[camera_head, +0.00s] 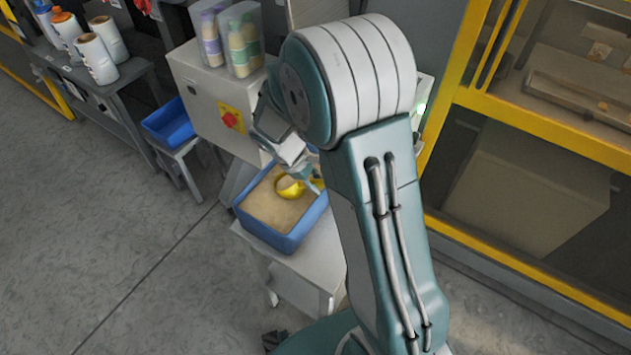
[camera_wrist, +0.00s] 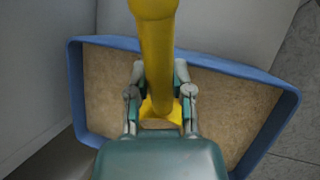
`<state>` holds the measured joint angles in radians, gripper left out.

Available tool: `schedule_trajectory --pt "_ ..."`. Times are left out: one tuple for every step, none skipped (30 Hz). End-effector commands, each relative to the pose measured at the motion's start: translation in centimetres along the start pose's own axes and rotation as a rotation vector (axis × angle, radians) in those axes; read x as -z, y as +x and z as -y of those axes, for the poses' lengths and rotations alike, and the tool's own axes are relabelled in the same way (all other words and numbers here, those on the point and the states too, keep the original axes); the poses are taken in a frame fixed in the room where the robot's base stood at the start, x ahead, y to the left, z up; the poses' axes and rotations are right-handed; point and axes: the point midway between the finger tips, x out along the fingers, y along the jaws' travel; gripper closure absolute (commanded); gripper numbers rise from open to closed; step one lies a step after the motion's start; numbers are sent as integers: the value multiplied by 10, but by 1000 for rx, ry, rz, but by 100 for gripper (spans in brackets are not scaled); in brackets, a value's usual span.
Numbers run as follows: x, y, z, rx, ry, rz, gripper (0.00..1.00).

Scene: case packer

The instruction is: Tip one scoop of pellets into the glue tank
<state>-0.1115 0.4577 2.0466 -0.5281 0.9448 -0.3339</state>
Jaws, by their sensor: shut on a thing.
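My gripper (camera_wrist: 160,106) is shut on the yellow scoop (camera_wrist: 157,60); its two fingers close around it from either side. In the head view the scoop (camera_head: 291,190) shows at or just above the pellets in the blue bin. Something pale shows in it, but I cannot tell how full it is. The tan pellets (camera_wrist: 225,105) lie in the blue bin (camera_wrist: 105,41), which also shows in the head view (camera_head: 262,231). My arm hides part of the bin and most of my gripper in the head view. I cannot clearly identify the glue tank.
A pale cabinet (camera_head: 205,88) with a red knob stands behind the bin, with bottles in clear holders (camera_head: 240,42) on top. A smaller blue bin (camera_head: 168,123) is on a stool to the left. A yellow-framed machine (camera_head: 560,130) stands right. The floor at left is clear.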

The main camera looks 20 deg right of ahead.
Motion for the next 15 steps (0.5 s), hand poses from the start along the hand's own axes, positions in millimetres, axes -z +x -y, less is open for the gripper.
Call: schedule_trajectory --pt "0 0 0 0 0 0 100" --pt "0 0 0 0 0 0 100" --pt "-1 -2 0 0 1 0 100" --pt "-2 -4 -1 0 1 0 100" --pt "-3 -6 -1 -1 2 -1 100" --pt "-4 -9 -2 -1 2 -1 100" --pt "-5 -11 -2 -1 1 -1 100" --pt "-6 -14 -3 -1 1 -2 100" --pt "-8 -17 -4 -1 1 -1 100" --pt "-9 -19 -4 -1 1 -1 100" --pt "-10 -21 -4 -1 1 -1 100" --pt "-12 -24 -5 -1 1 -1 100" --pt "-13 -26 -5 -1 1 -1 100" --pt "-14 -29 -6 -1 1 -1 100" --pt "-15 -32 -6 -1 1 -1 100"
